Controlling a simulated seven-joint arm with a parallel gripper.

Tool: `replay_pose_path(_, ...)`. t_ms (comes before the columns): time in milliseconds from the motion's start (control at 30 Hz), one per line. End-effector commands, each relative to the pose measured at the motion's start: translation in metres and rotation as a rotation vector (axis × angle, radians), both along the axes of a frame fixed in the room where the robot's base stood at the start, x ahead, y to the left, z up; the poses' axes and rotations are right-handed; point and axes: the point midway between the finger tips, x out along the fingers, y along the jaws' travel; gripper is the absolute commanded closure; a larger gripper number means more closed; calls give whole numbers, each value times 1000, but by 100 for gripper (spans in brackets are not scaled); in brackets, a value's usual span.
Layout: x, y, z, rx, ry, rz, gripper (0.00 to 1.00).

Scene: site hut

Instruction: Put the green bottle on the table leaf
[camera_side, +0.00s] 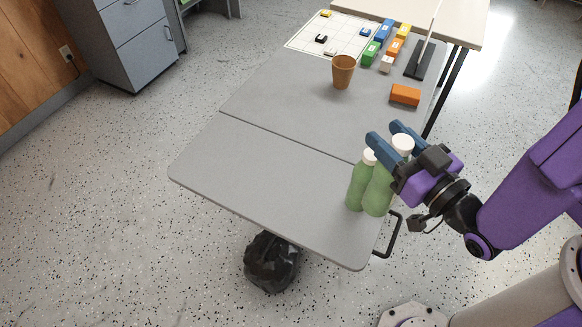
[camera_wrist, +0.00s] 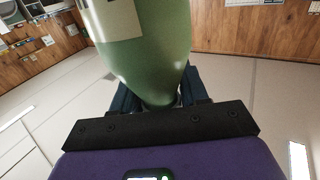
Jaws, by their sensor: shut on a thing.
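Two green bottles with white caps show at the right of the grey table leaf (camera_side: 255,175) in the side view. One green bottle (camera_side: 357,187) looks upright, to the left. The other green bottle (camera_side: 379,190) overlaps it and leans a little to the right. My gripper (camera_side: 387,134) is shut on this second bottle near its top. In the wrist view, the green bottle (camera_wrist: 150,50) with a pale label fills the space between my fingers. Whether its base touches the leaf cannot be told.
An orange-brown cup (camera_side: 343,72) and an orange block (camera_side: 405,94) stand on the table beyond the seam. Coloured blocks and a white sheet (camera_side: 305,38) lie farther back. The leaf's left and middle are clear. A black bag (camera_side: 271,263) sits on the floor below.

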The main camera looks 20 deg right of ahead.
Motion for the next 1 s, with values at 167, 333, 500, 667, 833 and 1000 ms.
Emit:
replay_pose_path(167,10,8,-6,0,-1,-2,100)
replay_pose_path(333,28,22,-16,3,2,-7,100)
replay_pose_path(500,54,45,-31,2,0,-4,100)
replay_pose_path(667,74,62,-51,-2,1,-3,100)
replay_pose_path(833,89,75,-76,-2,0,-3,100)
replay_pose_path(1000,98,84,-90,0,0,-1,100)
